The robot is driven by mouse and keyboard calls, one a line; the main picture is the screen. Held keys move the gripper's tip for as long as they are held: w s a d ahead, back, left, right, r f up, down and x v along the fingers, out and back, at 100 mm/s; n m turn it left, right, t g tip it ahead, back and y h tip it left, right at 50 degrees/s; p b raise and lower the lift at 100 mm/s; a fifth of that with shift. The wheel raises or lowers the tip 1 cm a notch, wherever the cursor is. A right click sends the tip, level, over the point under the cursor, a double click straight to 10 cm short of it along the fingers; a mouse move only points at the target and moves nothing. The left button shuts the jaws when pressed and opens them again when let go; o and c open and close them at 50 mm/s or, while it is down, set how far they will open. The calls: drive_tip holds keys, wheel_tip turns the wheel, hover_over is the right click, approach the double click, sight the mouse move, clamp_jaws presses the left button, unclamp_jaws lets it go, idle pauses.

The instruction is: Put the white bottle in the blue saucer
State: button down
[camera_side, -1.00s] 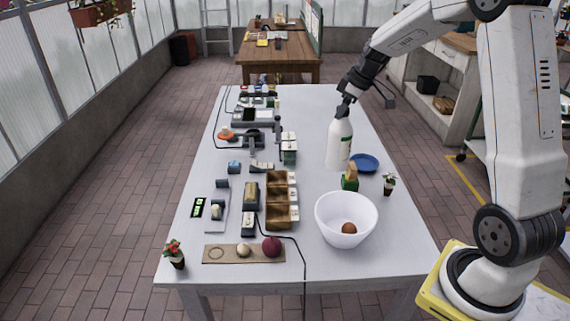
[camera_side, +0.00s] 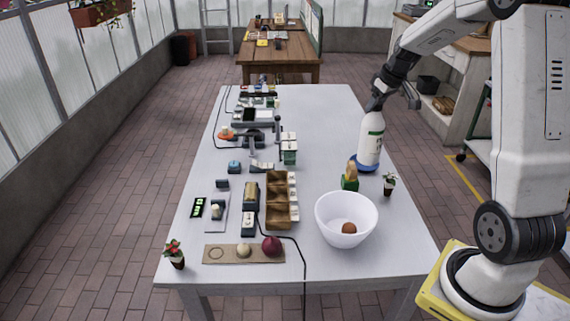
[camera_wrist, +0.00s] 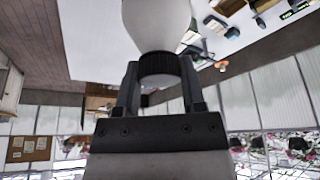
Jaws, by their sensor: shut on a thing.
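The white bottle (camera_side: 370,143) stands upright over the blue saucer (camera_side: 359,166) on the right side of the table. Its lower end hides much of the saucer, and I cannot tell whether it touches it. My gripper (camera_side: 377,103) is shut on the bottle's top from above. In the wrist view my gripper (camera_wrist: 160,72) has a finger on each side of the dark cap, with the white bottle (camera_wrist: 157,22) beyond it. The saucer does not show in the wrist view.
A small potted plant (camera_side: 389,184) and a green-and-tan item (camera_side: 350,176) stand just in front of the saucer. A wooden compartment box (camera_side: 279,200) is left. Bare tabletop lies behind the saucer.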

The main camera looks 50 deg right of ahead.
drive_tip(key=s+d+m+h, duration=0.1)
drive_tip(key=s+d+m, duration=0.2)
drive_tip(key=s+d, duration=0.1)
drive_tip(key=shift+d+r+m+h, duration=0.3)
drive_tip(key=shift+d+m, duration=0.1)
drive_tip(key=shift+d, duration=0.15)
drive_tip(key=w+d+f, duration=0.8)
drive_tip(key=w+f, duration=0.1)
drive_tip(key=w, duration=0.1)
drive_tip(key=shift+w+f, duration=0.15)
drive_tip(key=shift+w, duration=0.15)
drive_tip(key=shift+d+f, duration=0.1)
drive_tip(key=shift+d, duration=0.05)
drive_tip(key=shift+w+d+f, duration=0.1)
drive_tip(key=shift+f, duration=0.8)
drive_tip(key=shift+w+d+f, duration=0.1)
drive_tip(key=shift+f, duration=0.85)
